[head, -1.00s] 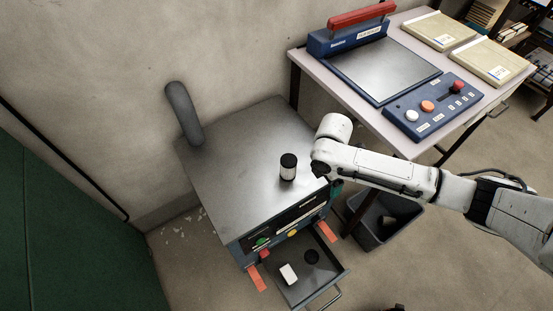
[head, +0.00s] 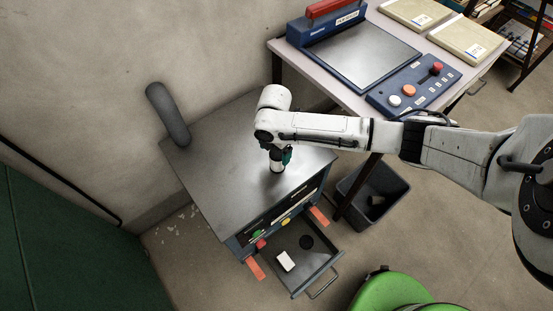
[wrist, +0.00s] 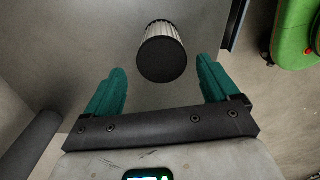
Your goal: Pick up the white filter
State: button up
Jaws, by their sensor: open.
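The white filter (wrist: 161,36) is a ribbed white cylinder with a black end cap. It stands on the grey metal cabinet top (head: 215,165). In the wrist view it lies ahead of and between the two teal fingers of my gripper (wrist: 162,88), with room on both sides. My gripper is open and empty. In the head view my gripper (head: 285,156) is over the filter (head: 277,167), and the arm hides the filter's upper part.
An open drawer (head: 330,262) at the cabinet front holds a white block (head: 286,260) and a dark disc (head: 306,242). A grey pipe (head: 168,115) rises at the cabinet's back left. A table with a sealing machine (head: 375,55) stands behind, and a bin (head: 372,195) sits below.

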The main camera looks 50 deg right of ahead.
jog(key=shift+s+d+f, duration=0.1)
jog(key=shift+d+f, duration=0.05)
jog(key=shift+f, duration=1.35)
jog(key=shift+s+d+f, duration=0.1)
jog(key=shift+f, duration=1.4)
jog(key=c, duration=1.1)
jog(key=shift+r, duration=0.15)
